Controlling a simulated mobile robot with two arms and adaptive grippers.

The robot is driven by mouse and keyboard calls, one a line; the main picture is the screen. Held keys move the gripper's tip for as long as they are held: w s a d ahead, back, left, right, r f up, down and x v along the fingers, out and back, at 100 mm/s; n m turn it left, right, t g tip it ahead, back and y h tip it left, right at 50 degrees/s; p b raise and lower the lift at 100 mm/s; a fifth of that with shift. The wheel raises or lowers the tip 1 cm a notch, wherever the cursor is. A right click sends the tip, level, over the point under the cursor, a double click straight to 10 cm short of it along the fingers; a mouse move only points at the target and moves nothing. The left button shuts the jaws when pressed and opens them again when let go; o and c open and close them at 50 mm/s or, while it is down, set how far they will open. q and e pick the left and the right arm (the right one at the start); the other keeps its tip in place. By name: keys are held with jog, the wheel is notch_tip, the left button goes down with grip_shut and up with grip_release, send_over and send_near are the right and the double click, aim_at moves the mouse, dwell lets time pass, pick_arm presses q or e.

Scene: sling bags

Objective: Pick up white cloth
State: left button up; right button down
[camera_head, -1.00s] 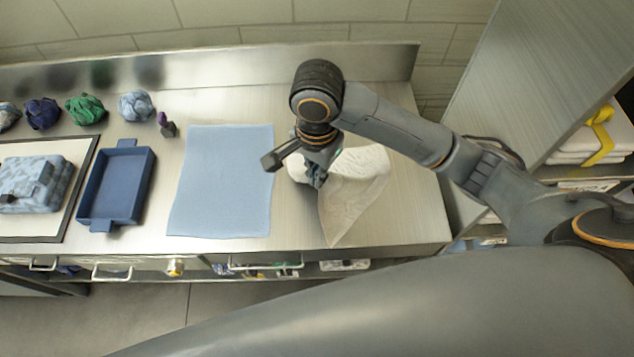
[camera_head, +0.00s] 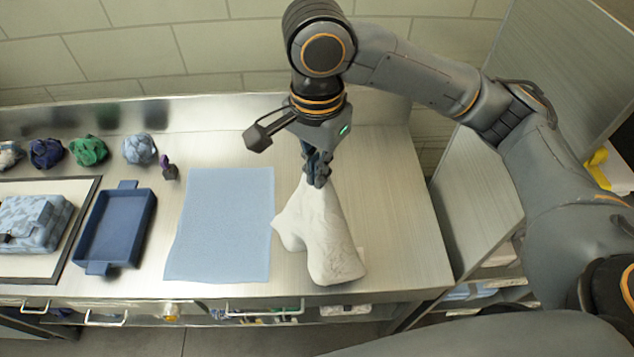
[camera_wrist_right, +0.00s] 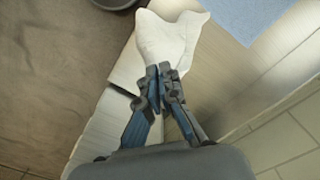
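The white cloth (camera_head: 325,238) hangs in folds from my right gripper (camera_head: 318,176), over the right part of the metal counter. Its top is gathered between the fingertips and its lower part spreads toward the counter's front edge. In the right wrist view, the fingers of my right gripper (camera_wrist_right: 160,72) are close together, with the white cloth (camera_wrist_right: 168,40) around and beyond them. I cannot tell whether the cloth's lowest part still touches the counter. My left gripper is not in view.
A light blue cloth (camera_head: 222,225) lies flat just left of the white cloth. Further left are a blue tray (camera_head: 117,228) and a folded light blue bag (camera_head: 35,222) on a mat. Several crumpled cloths (camera_head: 89,150) line the back. The counter's right end (camera_head: 395,215) is clear.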

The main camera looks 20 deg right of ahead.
notch_tip(320, 180, up, 9)
dwell(0.3)
